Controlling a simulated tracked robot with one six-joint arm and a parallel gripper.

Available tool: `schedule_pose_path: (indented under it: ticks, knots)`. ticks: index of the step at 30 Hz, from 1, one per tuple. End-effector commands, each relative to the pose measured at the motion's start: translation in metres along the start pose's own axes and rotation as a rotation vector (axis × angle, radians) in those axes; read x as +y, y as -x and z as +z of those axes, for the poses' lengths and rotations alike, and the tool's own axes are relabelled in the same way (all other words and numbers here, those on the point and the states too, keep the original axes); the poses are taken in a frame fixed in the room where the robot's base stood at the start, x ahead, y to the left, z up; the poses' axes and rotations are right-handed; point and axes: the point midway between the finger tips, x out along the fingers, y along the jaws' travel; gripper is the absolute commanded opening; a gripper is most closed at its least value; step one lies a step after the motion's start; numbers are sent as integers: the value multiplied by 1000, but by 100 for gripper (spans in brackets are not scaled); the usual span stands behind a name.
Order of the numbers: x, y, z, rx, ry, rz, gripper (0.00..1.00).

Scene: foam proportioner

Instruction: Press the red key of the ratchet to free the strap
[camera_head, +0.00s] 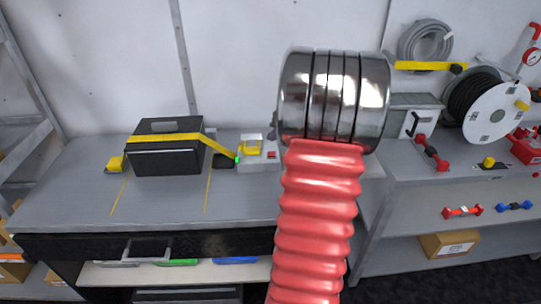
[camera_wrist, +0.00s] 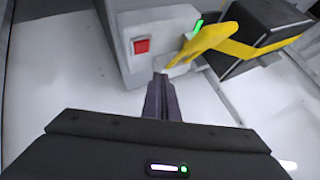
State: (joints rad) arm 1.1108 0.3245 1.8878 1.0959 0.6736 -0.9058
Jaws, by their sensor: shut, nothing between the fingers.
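The ratchet (camera_head: 254,153) is a grey box on the bench, right of the black case; it also shows large in the wrist view (camera_wrist: 165,20). Its red key (camera_wrist: 141,46) is on the near face; in the head view the key (camera_head: 271,154) is a small red patch. The yellow strap (camera_head: 165,138) crosses the black case (camera_head: 165,160) and runs to the ratchet; in the wrist view the strap (camera_wrist: 262,50) looks taut. A green light shows beside it. My gripper (camera_wrist: 161,80) is shut and empty, its tips just below and right of the key, apparently not on it.
The grey bench top (camera_head: 70,195) is clear in front of the case. A shelf unit at right holds a hose reel (camera_head: 490,112) and red fittings. My red ribbed arm hides the bench's right end in the head view.

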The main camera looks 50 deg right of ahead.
Motion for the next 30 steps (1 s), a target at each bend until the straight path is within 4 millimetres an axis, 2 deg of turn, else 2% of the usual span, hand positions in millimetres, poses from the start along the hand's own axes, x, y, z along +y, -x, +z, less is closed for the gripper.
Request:
schedule_pose_path:
  ticks: [12, 30]
  knots:
    - [19, -26, 19, -1, -1, 1, 0]
    - [20, -28, 21, 0, 1, 1, 0]
